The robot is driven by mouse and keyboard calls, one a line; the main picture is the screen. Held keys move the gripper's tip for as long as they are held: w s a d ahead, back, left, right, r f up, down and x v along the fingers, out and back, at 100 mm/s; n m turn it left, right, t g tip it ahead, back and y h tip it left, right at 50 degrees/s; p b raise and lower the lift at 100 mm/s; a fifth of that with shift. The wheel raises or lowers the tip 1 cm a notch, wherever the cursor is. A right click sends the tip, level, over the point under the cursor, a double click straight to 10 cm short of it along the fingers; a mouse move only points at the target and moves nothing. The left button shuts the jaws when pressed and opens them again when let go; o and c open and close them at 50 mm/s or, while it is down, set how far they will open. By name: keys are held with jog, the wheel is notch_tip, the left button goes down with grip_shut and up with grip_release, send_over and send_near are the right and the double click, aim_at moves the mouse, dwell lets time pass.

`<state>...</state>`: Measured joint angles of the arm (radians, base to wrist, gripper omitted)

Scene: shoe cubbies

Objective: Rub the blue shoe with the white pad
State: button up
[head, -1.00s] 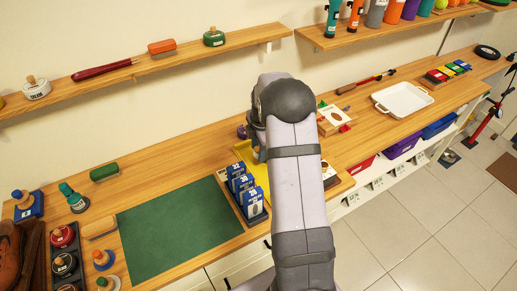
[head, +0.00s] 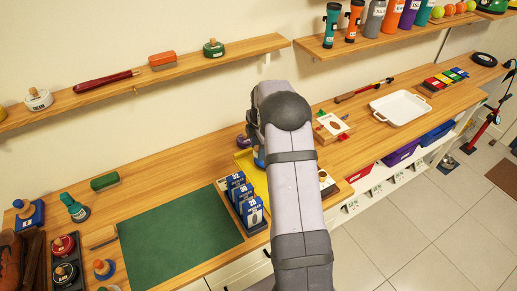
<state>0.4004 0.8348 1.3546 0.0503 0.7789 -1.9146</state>
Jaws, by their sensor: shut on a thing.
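I cannot make out a blue shoe in the head view. A brown shoe (head: 10,262) shows in part at the lower left edge. I cannot pick out the white pad with certainty; several small wooden-knobbed applicators stand at the lower left, one with a blue base (head: 104,268). My arm rises through the middle and bends down behind its own elbow.
A green mat (head: 180,236) lies bare on the bench. Blue numbered cards stand in a rack (head: 228,206) beside the arm. A green brush (head: 104,181) lies behind the mat. A white tray (head: 402,107) is at the right, and shelves (head: 215,55) hang above.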

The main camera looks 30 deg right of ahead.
jog(key=shift+s+a+r+p, duration=0.15)
jog(key=shift+a+r+p, duration=0.3)
jog(key=shift+r, duration=0.4)
jog(key=shift+s+a+r+p, duration=0.1)
jog(key=shift+a+r+p, duration=0.35)
jog(key=shift+r, duration=0.45)
jog(key=shift+s+a+r+p, duration=0.15)
jog(key=shift+a+r+p, duration=0.15)
jog(key=shift+r+p, duration=0.45)
jog(key=shift+r, duration=0.15)
jog(key=shift+s+a+r+p, duration=0.1)
jog(key=shift+a+r+p, duration=0.25)
jog(key=shift+r, duration=0.35)
jog(key=shift+s+a+r+p, duration=0.1)
jog(key=shift+a+r+p, duration=0.2)
jog(key=shift+r, duration=0.35)
jog(key=shift+w+f, duration=0.1)
